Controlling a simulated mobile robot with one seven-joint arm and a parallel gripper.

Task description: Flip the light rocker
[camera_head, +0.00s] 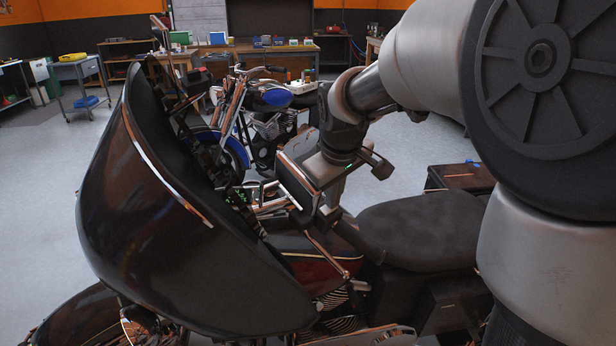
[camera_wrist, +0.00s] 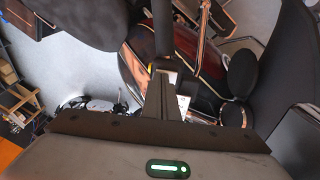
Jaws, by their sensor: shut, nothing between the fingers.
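A motorcycle with a large dark fairing (camera_head: 160,215) stands in front of me. It has a dark red tank (camera_head: 300,258), which also shows in the wrist view (camera_wrist: 145,75), and a black seat (camera_head: 425,228). My gripper (camera_head: 258,200) is shut and empty, behind the fairing near the handlebar and dash area. Small green specks show beside the fingers in the head view. I cannot make out the light rocker in either view; whether my fingertips touch it cannot be told.
The fairing curves close around the left of my gripper. A second motorcycle with a blue tank (camera_head: 272,97) stands behind. Grey floor (camera_head: 50,180) is clear at the left.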

